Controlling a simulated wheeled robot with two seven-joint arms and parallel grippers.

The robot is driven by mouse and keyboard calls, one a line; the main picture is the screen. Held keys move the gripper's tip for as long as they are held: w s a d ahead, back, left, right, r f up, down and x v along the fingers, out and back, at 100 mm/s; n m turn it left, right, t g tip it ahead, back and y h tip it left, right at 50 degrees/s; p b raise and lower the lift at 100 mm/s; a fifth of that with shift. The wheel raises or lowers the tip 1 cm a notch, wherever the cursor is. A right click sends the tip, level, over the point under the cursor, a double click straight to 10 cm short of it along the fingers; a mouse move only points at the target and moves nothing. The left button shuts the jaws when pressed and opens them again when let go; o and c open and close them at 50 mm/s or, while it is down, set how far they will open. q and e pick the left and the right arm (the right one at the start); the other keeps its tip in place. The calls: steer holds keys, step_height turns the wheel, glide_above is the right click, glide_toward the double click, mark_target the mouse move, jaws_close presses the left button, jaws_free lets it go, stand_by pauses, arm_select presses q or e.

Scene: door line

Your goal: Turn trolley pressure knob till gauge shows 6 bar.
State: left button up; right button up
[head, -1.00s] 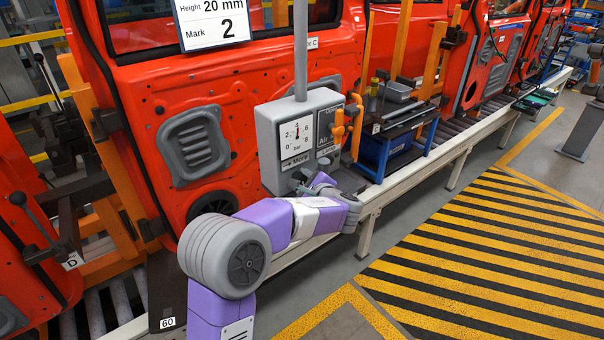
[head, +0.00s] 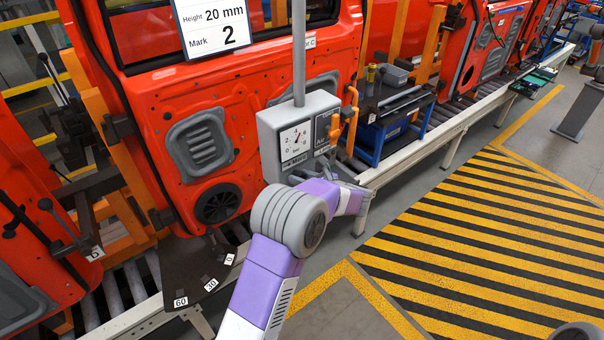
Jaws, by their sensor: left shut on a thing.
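My left gripper (head: 299,178) is at the lower front of the box, below the gauge, shut on the pressure knob. The knob is mostly hidden by the gripper and my purple wrist. My right gripper is not in view.
A blue tool stand (head: 388,135) stands to the right. A sign reading Height 20 mm, Mark 2 (head: 213,22) hangs above. The striped floor (head: 480,240) at the right is clear.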

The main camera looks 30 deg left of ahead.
arm_select(q)
steer(key=shift+m, duration=0.3)
stand_by(0.4)
steer(key=o, duration=1.1)
steer(key=shift+c, duration=0.2)
